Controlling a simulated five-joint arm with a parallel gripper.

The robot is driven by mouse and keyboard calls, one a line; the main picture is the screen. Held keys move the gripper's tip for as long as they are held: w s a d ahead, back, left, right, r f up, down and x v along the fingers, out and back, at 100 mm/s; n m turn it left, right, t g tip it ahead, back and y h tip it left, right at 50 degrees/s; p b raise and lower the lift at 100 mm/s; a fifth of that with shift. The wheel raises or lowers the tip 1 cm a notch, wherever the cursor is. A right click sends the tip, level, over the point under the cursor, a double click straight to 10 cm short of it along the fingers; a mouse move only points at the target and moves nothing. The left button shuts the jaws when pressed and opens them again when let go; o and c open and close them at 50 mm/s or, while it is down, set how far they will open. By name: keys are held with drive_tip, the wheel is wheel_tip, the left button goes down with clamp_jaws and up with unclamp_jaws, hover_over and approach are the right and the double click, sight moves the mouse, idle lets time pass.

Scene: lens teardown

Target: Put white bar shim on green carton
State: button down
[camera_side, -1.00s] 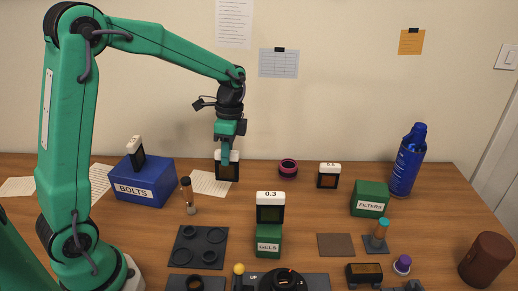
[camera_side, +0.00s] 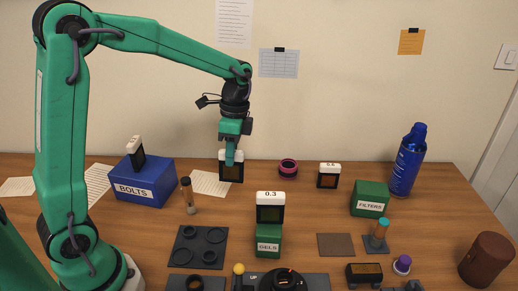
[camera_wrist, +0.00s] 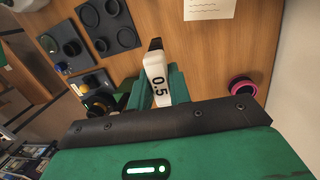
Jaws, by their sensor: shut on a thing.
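My gripper (camera_side: 230,160) is shut on a dark-framed shim with a white bar on top (camera_side: 232,171), held upright at the back of the table. In the wrist view the held shim's white bar reads 0.5 (camera_wrist: 157,82). Whether its bottom edge clears the table is hard to tell. A green carton labelled FILTERS (camera_side: 369,200) stands at the right with a bare top. Another green carton labelled GELS (camera_side: 268,244) stands at front centre, with a similar white-topped shim marked 0.3 (camera_side: 270,209) upright on it. My gripper is apart from both cartons, behind and left of them.
A similar white-topped piece (camera_side: 329,176) stands between my gripper and the FILTERS carton. A pink-rimmed ring (camera_side: 288,168) lies nearer. A blue BOLTS box (camera_side: 145,183) bears another piece. A tall blue bottle (camera_side: 408,162) stands behind FILTERS. A brown pad (camera_side: 336,245) lies in front.

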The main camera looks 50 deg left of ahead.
drive_tip(key=w+d+r+n, duration=0.1)
drive_tip(key=w+r+n, duration=0.2)
drive_tip(key=r, duration=0.5)
drive_tip(key=w+r+n, duration=0.3)
drive_tip(key=w+r, duration=0.2)
drive_tip(key=r, duration=0.3)
drive_tip(key=shift+d+r, duration=0.2)
drive_tip(key=shift+d, duration=0.2)
drive_tip(key=n, duration=0.4)
approach(240, 153)
drive_tip(key=f, duration=0.5)
drive_tip(key=s+f, duration=0.1)
drive_tip(key=f, duration=0.1)
drive_tip(key=shift+a+f, duration=0.1)
drive_tip(key=shift+f, duration=0.25)
drive_tip(key=shift+f+m, duration=0.1)
drive_tip(key=shift+m, duration=0.3)
drive_tip(key=m, duration=0.2)
drive_tip(key=a+f+m, duration=0.1)
drive_tip(key=shift+s+m, duration=0.35)
drive_tip(key=shift+m, duration=0.05)
drive_tip(key=m, duration=0.1)
drive_tip(key=f+m, duration=0.1)
drive_tip(key=m, duration=0.1)
drive_tip(key=s+a+m, duration=0.1)
drive_tip(key=m, duration=0.1)
drive_tip(key=shift+f, duration=0.25)
